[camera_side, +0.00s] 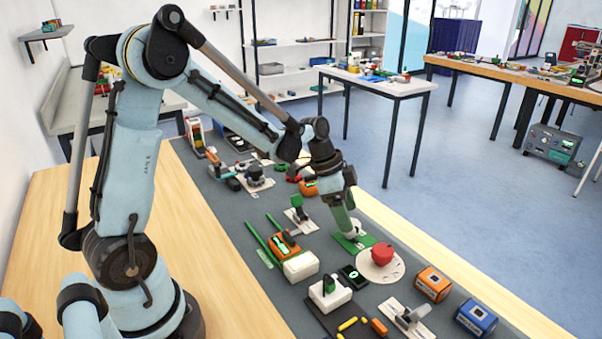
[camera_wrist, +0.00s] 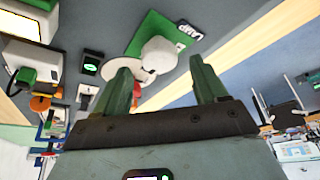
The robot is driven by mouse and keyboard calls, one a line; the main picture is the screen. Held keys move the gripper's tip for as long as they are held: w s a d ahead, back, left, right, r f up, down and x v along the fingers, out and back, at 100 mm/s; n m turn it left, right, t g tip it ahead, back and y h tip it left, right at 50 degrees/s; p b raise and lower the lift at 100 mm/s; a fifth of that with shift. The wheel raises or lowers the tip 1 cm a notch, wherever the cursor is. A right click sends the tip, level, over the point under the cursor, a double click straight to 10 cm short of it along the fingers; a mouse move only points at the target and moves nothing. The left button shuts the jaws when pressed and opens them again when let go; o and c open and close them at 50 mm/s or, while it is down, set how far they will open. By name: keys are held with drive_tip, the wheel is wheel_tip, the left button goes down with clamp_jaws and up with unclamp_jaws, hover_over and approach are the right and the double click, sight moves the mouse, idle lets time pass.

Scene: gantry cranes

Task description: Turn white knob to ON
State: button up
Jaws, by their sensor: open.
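A red apple-like object (camera_side: 382,253) sits on a round white plate close beside the green plate. Orange (camera_side: 433,284) and blue (camera_side: 476,318) boxes stand toward the front right. A black device with a green light (camera_side: 353,277) and several other pieces crowd the grey mat.

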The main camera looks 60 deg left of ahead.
drive_tip(key=v, duration=0.9)
drive_tip(key=shift+r, duration=0.35)
drive_tip(key=shift+s, duration=0.15)
drive_tip(key=s+d+n+t+y, duration=0.3)
drive_tip(key=s+d+n, duration=0.3)
drive_tip(key=s+n, duration=0.3)
drive_tip(key=shift+s+t, duration=0.5)
drive_tip(key=shift+s, duration=0.45)
drive_tip(key=shift+d+f, duration=0.1)
